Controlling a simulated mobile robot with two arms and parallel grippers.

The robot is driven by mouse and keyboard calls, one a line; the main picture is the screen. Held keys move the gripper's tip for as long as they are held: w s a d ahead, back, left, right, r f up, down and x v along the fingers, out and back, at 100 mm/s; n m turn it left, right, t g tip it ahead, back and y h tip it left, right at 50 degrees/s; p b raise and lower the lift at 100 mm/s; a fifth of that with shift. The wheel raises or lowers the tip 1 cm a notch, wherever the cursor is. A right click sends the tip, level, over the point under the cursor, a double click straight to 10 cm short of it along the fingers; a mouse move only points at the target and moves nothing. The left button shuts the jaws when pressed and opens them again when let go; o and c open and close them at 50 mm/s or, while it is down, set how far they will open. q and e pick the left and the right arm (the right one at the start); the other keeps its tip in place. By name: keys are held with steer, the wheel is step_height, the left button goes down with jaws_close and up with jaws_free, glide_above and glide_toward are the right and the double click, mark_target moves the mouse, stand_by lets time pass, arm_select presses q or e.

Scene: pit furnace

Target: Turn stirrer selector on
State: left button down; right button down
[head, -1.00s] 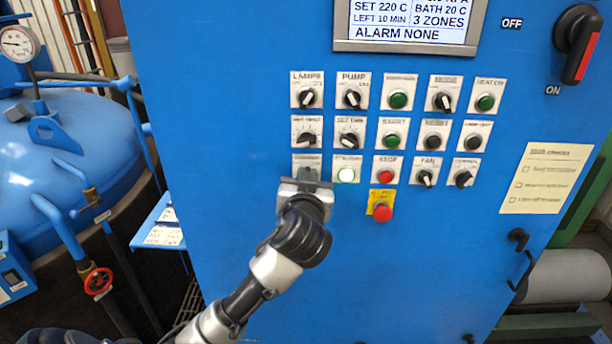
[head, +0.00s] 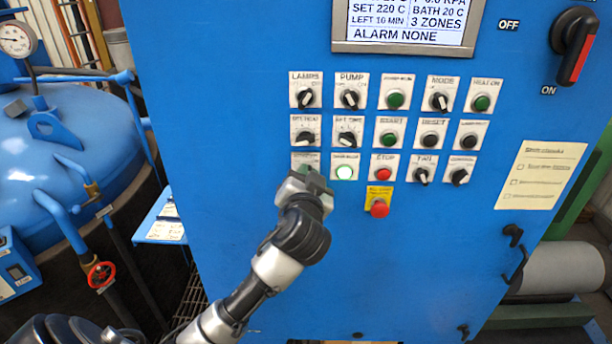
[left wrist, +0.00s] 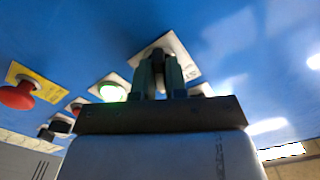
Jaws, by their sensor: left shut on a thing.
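The selector plate (head: 297,158) is at the left end of the bottom row on the blue panel. Its label is too blurred to read. My left gripper (head: 309,176) is at this plate and covers most of its control in the head view. In the left wrist view, the fingers (left wrist: 159,72) are shut on a dark selector knob (left wrist: 158,55) in front of its white plate (left wrist: 177,45). The knob's pointer direction is hidden by the fingers. My right gripper is not in view.
A lit white-green button (head: 344,172) is just right of the gripper, followed by a red stop button (head: 383,173). A red emergency button (head: 379,208) on yellow is below. More knobs fill the rows above.

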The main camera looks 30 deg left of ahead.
arm_select(q)
steer(key=c, duration=1.2)
jaws_free()
steer(key=shift+o, duration=0.2)
steer(key=b+v, duration=0.3)
steer(key=v, duration=0.8)
steer(key=shift+b, duration=0.4)
steer(key=shift+a, duration=0.15)
